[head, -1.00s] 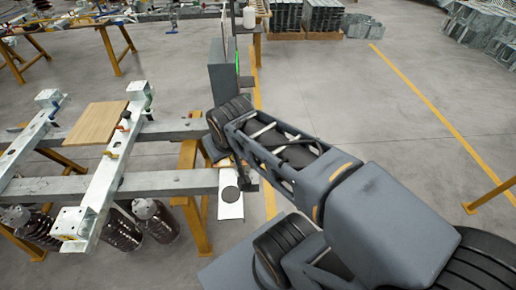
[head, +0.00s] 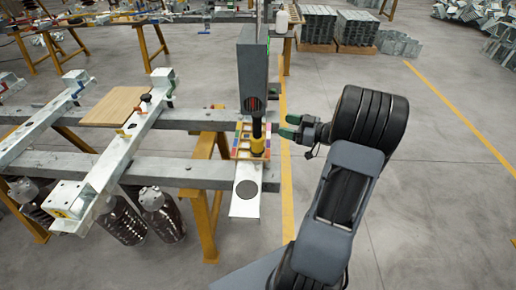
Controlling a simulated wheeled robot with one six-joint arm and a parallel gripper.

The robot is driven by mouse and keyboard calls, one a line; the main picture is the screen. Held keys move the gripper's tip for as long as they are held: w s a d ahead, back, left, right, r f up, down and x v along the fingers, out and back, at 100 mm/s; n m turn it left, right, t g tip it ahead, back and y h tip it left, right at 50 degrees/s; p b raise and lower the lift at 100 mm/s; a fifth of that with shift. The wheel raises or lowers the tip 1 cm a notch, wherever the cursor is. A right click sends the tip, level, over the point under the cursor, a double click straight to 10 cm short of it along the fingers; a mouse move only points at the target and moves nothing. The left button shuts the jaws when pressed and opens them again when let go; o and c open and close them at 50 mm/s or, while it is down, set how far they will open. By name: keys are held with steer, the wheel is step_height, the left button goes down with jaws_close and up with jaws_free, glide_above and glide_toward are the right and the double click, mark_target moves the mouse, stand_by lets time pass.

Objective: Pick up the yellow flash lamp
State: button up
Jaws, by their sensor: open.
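The yellow flash lamp (head: 257,143) appears to be the upright piece with a yellow lower part and a black upper part. It stands on a small board with a multicoloured border (head: 241,150), at the right end of the metal beams. My gripper (head: 287,126) is just right of the lamp, with its green-tipped fingers pointing left towards it. The gripper is open and empty, and a gap shows between it and the lamp. The lamp's top is partly lost against the dark grey panel behind.
The tall grey panel (head: 252,75) rises right behind the lamp. A white plate with a dark disc (head: 247,189) lies in front of it. Metal beams (head: 180,172) on yellow trestles fill the left, with a wooden board (head: 113,106) on them.

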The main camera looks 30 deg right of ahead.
mark_target(253, 136)
steer(key=shift+g+y, duration=0.4)
steer(key=shift+y, duration=0.5)
steer(key=x, duration=0.4)
steer(key=f+x, duration=0.1)
steer(key=x, duration=0.3)
steer(key=s+a+x, duration=0.1)
steer(key=x, duration=0.3)
steer(key=shift+w+f, duration=0.1)
steer(key=shift+f, duration=0.15)
steer(key=shift+c, duration=0.4)
jaws_close()
steer(key=shift+r, duration=0.1)
